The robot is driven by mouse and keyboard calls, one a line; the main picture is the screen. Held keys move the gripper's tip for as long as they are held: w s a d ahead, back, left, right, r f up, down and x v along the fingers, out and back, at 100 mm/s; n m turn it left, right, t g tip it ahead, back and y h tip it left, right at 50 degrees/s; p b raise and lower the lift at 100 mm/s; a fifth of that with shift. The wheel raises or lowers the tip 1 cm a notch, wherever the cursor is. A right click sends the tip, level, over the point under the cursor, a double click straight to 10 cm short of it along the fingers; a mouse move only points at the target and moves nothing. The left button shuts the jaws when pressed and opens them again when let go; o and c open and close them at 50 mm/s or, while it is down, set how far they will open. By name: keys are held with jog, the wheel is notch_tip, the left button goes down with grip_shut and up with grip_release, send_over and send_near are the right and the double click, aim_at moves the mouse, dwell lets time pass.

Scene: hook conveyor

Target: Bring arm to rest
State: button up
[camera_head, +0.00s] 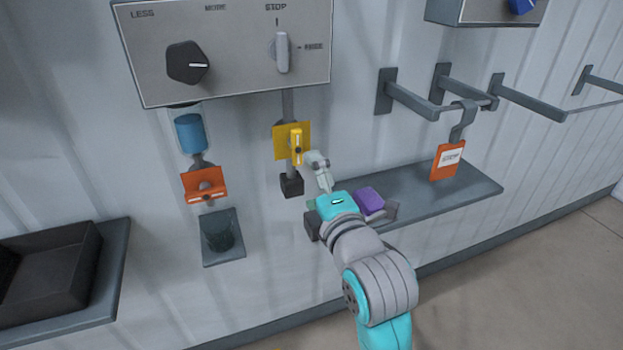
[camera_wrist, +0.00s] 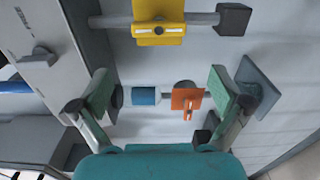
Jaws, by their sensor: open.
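My arm reaches up from the lower right of the head view, and my gripper (camera_head: 319,170) is in front of the wall, just below and right of a yellow plate (camera_head: 279,143) with a yellow handle. In the wrist view the two green finger pads stand wide apart, and my gripper (camera_wrist: 161,92) is open with nothing held between them. A blue cylinder (camera_wrist: 145,97) and an orange plate (camera_wrist: 187,97) show beyond the gap. The yellow plate (camera_wrist: 158,30) is above the gap in that view. My wrist hides part of the shelf in the head view.
A control panel (camera_head: 235,75) with a black knob and a grey switch is above. A grey shelf (camera_head: 475,190) and a purple block (camera_head: 369,201) are beside my wrist. An orange tag (camera_head: 448,160) hangs from a hook near rails. A black tray (camera_head: 50,275) stands at left.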

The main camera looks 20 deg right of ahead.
jog(key=s+f+m+g, duration=0.1)
jog(key=s+f+m, duration=0.3)
jog(key=s+f, duration=0.55)
jog(key=s+f+m+g, duration=0.1)
jog(key=s+f+m, duration=0.4)
jog(key=f, duration=0.8)
jog(key=s+f+m, duration=0.3)
jog(key=s+m, duration=0.1)
jog(key=s, duration=0.9)
jog(key=s+d+f+m+g, duration=0.1)
jog(key=s+m, duration=0.4)
jog(key=s, duration=0.9)
jog(key=shift+s+f, duration=0.2)
jog(key=shift+f, duration=0.7)
